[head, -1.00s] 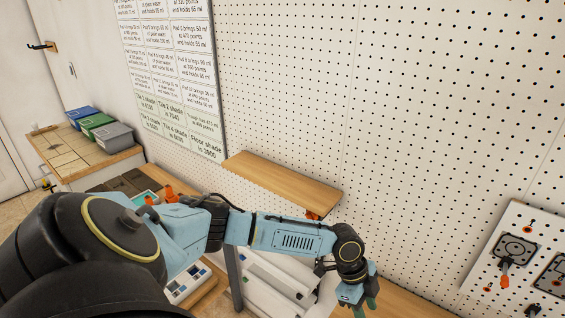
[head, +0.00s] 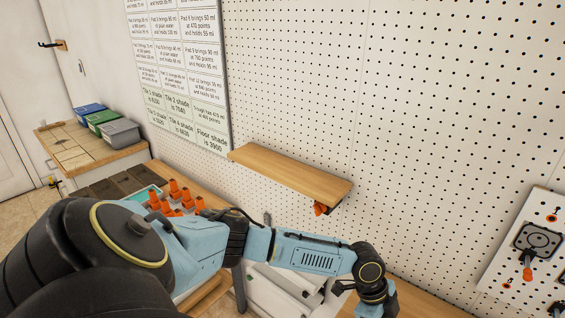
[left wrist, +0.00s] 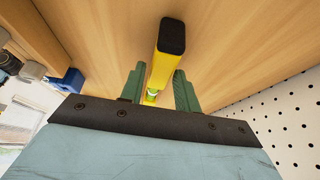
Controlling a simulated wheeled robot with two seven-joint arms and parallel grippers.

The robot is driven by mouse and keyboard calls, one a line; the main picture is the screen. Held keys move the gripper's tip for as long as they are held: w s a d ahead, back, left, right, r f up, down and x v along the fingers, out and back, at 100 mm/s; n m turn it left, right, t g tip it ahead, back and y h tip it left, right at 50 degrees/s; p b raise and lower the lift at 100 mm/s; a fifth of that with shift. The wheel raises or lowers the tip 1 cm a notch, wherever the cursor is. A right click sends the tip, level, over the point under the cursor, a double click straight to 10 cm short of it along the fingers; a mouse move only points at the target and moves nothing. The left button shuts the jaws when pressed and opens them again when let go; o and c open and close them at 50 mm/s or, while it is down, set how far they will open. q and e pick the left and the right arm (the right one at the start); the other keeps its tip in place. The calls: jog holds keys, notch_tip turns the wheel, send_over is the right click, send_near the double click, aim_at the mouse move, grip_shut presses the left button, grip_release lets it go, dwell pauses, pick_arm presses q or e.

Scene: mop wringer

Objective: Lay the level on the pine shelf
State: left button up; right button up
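The pine shelf (head: 285,172) is fixed to the pegboard wall in the middle of the head view, and its top is bare. The level is yellow with a black end cap (left wrist: 172,36) and shows only in the left wrist view. My left gripper (left wrist: 159,72) has its green fingers on both sides of the level, seemingly closed on it. The level's far part is hidden behind the gripper body. Whether it touches the wood behind it is unclear. In the head view, my left wrist is at the bottom edge, right of and below the shelf. My right gripper is out of view.
A wooden bench (head: 424,303) runs along the wall below the shelf. Several orange things (head: 176,193) stand behind my left arm. Blue, green and grey bins (head: 118,133) sit at the far left. A white panel (head: 527,245) hangs at right.

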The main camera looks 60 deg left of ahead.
pick_arm(q)
jog(key=c, duration=0.6)
grip_shut()
jog(key=shift+r, duration=0.1)
jog(key=shift+r, duration=0.2)
jog(key=shift+r+p, duration=2.2)
